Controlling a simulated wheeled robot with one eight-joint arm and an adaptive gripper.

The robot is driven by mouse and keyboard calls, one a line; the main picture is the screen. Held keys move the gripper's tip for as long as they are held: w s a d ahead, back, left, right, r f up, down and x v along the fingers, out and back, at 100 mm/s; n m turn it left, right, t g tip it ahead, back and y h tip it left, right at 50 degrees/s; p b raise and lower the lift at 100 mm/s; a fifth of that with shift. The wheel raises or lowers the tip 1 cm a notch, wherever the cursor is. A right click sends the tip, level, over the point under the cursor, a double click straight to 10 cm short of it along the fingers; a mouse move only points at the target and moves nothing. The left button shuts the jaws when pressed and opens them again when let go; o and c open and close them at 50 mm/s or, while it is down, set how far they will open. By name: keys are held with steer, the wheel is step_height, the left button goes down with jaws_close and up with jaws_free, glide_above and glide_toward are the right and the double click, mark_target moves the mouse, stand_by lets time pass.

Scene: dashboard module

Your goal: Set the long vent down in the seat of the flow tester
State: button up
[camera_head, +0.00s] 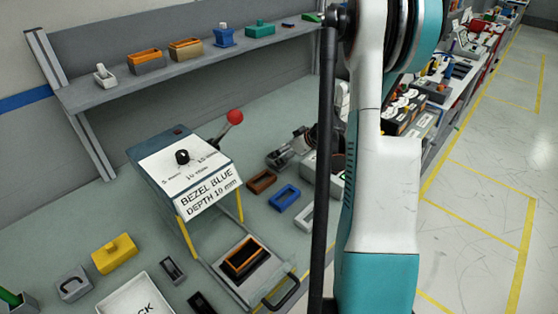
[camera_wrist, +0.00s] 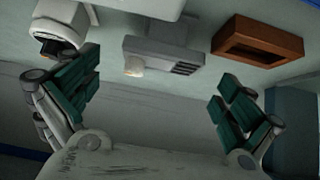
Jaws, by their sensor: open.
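My gripper (camera_wrist: 160,92) is open in the wrist view, its green-padded fingers wide apart with nothing between them. Beyond them is a grey block (camera_wrist: 150,50) with a slatted grey end (camera_wrist: 180,68) and a pale round spot. The slatted part may be the long vent in the flow tester's seat; I cannot tell whether it is separate or seated. In the head view, a grey box (camera_head: 309,170), perhaps the flow tester, is mostly hidden behind my arm. My gripper (camera_head: 288,150) shows partly there, beside this box.
A brown frame (camera_wrist: 258,42) lies beside the grey block, and a white rounded device (camera_wrist: 60,30) stands opposite. The head view shows a blue frame (camera_head: 285,198), a lever-topped bezel machine (camera_head: 180,165), a yellow block (camera_head: 114,253) and a wall shelf (camera_head: 190,75) with several parts.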

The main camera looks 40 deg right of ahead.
steer(key=b+x, duration=0.1)
steer(key=x, duration=0.4)
steer(key=shift+a, duration=0.1)
steer(key=c, duration=1.2)
